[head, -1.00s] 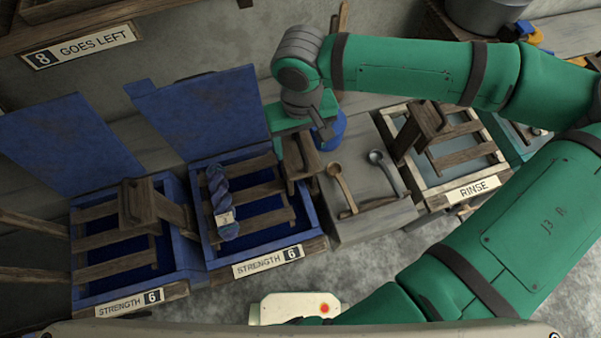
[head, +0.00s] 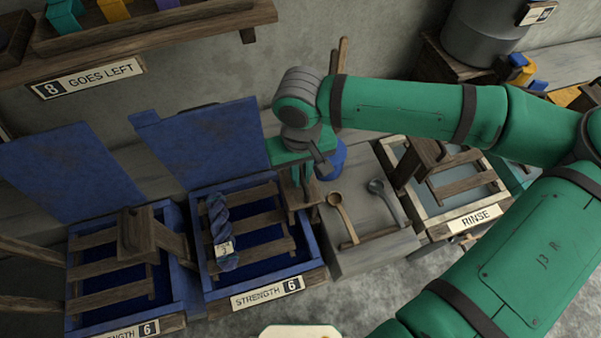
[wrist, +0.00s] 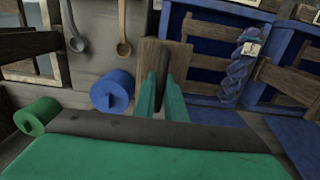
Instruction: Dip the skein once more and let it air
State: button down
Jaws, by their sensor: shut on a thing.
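A twisted blue-purple skein (head: 219,232) with a pale tag lies across the wooden slatted rack (head: 262,248) of the right-hand blue vat (head: 312,262), labelled STRENGTH 6. The skein also shows at the upper right of the wrist view (wrist: 238,76). Dark blue liquid shows between the slats; I cannot tell how far the rack is in it. My gripper (head: 303,180) is at the vat's right rim, right of the skein and apart from it. In the wrist view its fingers are closed around a dark upright handle (wrist: 163,62) in front of a wooden board (wrist: 148,52).
Another open blue vat (head: 180,285) stands left, also with a rack. Two ladles (head: 342,215) lie on a grey bench right of my gripper. The RINSE tray (head: 433,205) is farther right. Raised blue lids (head: 205,150) stand behind the vats. A shelf hangs upper left.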

jog(key=shift+f, duration=0.1)
jog(key=shift+s+a+f, duration=0.1)
jog(key=shift+f, duration=3.8)
jog(key=shift+s+a+f, duration=0.1)
jog(key=shift+f, duration=3.8)
jog(key=shift+w+d+f, duration=0.1)
jog(key=shift+w+f, duration=0.05)
jog(key=shift+f, duration=1.15)
jog(key=shift+s, duration=0.2)
jog(key=shift+w, duration=0.1)
